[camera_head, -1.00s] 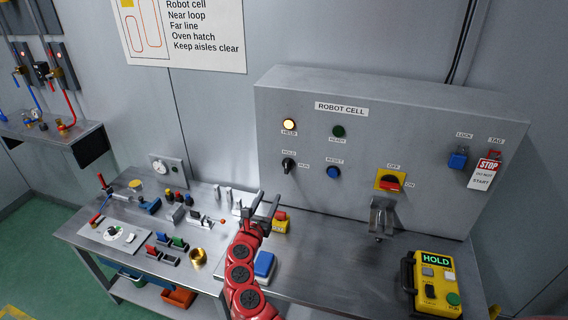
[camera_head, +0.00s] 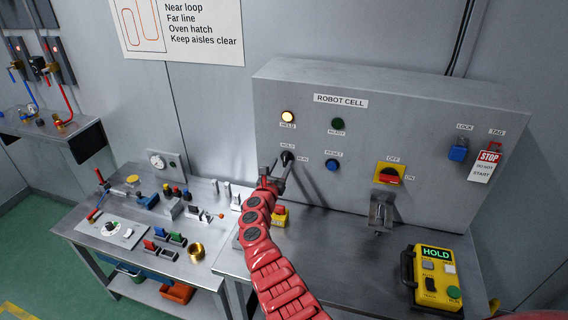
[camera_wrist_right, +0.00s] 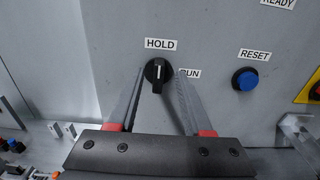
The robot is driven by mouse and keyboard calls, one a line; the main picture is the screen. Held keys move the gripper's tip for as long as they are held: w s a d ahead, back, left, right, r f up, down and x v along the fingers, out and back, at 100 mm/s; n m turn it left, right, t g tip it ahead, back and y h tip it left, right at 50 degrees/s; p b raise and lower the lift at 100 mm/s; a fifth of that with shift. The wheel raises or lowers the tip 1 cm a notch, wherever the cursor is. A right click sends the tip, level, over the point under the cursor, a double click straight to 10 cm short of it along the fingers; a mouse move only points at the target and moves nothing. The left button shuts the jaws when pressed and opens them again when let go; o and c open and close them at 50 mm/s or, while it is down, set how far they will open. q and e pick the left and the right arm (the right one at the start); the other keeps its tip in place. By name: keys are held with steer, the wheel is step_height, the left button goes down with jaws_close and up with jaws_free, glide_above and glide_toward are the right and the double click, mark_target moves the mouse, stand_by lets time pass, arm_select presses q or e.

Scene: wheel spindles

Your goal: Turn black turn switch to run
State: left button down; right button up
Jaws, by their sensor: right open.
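The black turn switch (camera_head: 287,157) sits on the grey robot cell panel (camera_head: 440,110), with HOLD at its upper left and RUN at its right. In the right wrist view the black switch (camera_wrist_right: 157,74) has its white mark pointing up, near the HOLD label. My right gripper (camera_head: 274,174) reaches up to the panel just below the switch. In the wrist view my right gripper (camera_wrist_right: 160,75) is open, with one finger on each side of the switch; I cannot tell whether they touch it. My left gripper is not in view.
A blue reset button (camera_head: 333,164) is right of the switch, and a red and yellow OFF/ON switch (camera_head: 389,174) farther right. The HOLD lamp (camera_head: 288,116) is lit. A yellow pendant (camera_head: 436,278) stands at the bench's right. Small parts crowd the left bench.

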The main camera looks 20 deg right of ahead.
mark_target(284, 158)
steer(key=b+x, duration=0.2)
steer(key=x, duration=0.1)
steer(key=shift+w+d+f, duration=0.1)
steer(key=shift+w+f, duration=0.1)
steer(key=shift+w+r, duration=0.2)
jaws_close()
